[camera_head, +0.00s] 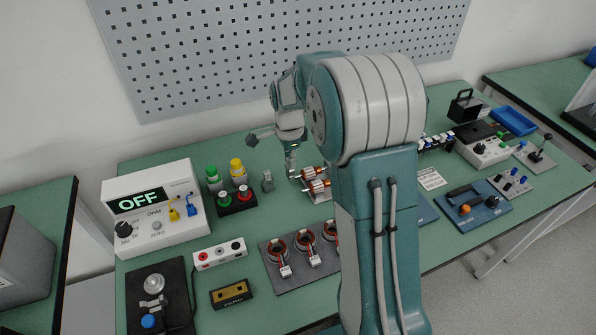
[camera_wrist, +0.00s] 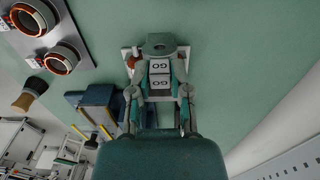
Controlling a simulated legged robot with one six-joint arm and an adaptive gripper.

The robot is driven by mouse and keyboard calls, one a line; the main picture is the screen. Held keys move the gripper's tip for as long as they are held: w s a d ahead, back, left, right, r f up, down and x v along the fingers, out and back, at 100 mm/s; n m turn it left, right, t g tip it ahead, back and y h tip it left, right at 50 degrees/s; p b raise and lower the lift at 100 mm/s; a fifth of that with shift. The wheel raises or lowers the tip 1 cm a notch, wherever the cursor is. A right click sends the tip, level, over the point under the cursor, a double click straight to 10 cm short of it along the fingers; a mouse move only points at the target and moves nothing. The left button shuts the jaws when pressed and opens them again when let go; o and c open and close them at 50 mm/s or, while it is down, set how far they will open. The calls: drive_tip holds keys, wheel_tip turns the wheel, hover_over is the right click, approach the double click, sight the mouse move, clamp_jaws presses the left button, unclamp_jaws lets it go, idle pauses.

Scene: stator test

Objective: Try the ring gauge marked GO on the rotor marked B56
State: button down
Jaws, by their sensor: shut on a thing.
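My gripper (camera_wrist: 160,73) is shut on the GO ring gauge (camera_wrist: 160,46), whose grey ring points away from the fingers; its block between the fingers carries the label GO twice. In the head view my gripper (camera_head: 292,163) hangs just left of two rotors with copper windings, an upper one (camera_head: 308,174) and a lower one (camera_head: 319,186), on a pale stand. In the wrist view the held gauge hides most of that stand (camera_wrist: 126,53); a bit of reddish rotor shows at its left. The B56 mark is not readable, and whether the ring touches a rotor cannot be told.
A small grey piece (camera_head: 267,181) stands left of the rotors, next to a button box (camera_head: 237,201). An ohm meter (camera_head: 152,207) showing OFF stands at left. Stators on a dark plate (camera_head: 301,261) lie in front. My arm hides the bench's middle right.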

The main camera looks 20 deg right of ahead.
sight(311, 173)
drive_tip(key=shift+w+r, duration=0.1)
drive_tip(key=shift+w, duration=0.75)
drive_tip(key=shift+f, duration=2.95)
drive_tip(key=shift+d+r, duration=0.1)
drive_tip(key=shift+d, duration=1.15)
drive_tip(key=shift+a, duration=1.2)
idle(1.7)
